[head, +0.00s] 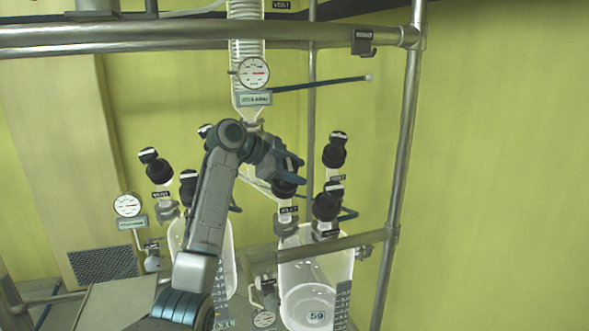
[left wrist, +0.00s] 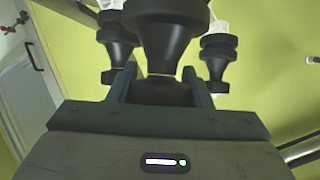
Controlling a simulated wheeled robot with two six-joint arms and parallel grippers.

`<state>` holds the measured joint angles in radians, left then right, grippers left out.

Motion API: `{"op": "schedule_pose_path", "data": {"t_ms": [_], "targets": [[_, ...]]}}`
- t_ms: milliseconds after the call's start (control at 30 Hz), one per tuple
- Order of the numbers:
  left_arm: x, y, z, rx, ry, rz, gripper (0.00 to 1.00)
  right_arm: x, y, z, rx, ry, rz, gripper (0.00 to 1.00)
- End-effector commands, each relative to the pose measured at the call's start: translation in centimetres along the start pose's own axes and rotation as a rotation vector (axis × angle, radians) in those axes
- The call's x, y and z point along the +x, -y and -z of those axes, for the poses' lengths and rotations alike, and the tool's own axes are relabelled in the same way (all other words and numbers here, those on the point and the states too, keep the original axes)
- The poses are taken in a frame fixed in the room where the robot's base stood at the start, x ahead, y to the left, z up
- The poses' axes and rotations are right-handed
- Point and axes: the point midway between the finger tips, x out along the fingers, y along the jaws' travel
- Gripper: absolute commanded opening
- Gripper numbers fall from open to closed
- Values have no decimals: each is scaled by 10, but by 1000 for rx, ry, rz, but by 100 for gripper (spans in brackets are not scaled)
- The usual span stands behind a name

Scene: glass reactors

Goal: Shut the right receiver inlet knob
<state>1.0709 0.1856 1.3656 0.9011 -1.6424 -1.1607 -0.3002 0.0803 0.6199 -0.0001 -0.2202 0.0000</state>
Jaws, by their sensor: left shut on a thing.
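The right receiver (head: 318,275) is a clear glass vessel at the lower middle of the head view. Several black knobs stand on its top, including a rear knob (head: 334,155) and a front knob (head: 327,204). My left gripper (head: 294,172) is shut on the leftmost black knob (head: 286,186), above a small black label (head: 288,209) whose text is hard to read. In the left wrist view this knob (left wrist: 166,35) stands between the two fingers of the left gripper (left wrist: 163,88). The knob's indicator is not clear. My right gripper is not in view.
A left receiver (head: 226,265) with its own black knobs (head: 157,168) stands behind my left arm. Steel rails (head: 200,34) and an upright post (head: 404,130) frame the glassware. The right side is bare yellow wall.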

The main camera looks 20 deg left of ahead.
Motion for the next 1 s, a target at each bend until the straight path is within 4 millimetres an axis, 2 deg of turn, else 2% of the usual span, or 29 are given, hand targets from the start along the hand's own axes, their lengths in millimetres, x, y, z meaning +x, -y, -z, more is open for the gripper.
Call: {"op": "schedule_pose_path", "data": {"t_ms": [500,1000], "targets": [[1,-8,-2,186,1,-343,22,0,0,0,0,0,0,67],[1,-11,-4,237,2,-434,22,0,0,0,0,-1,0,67]]}}
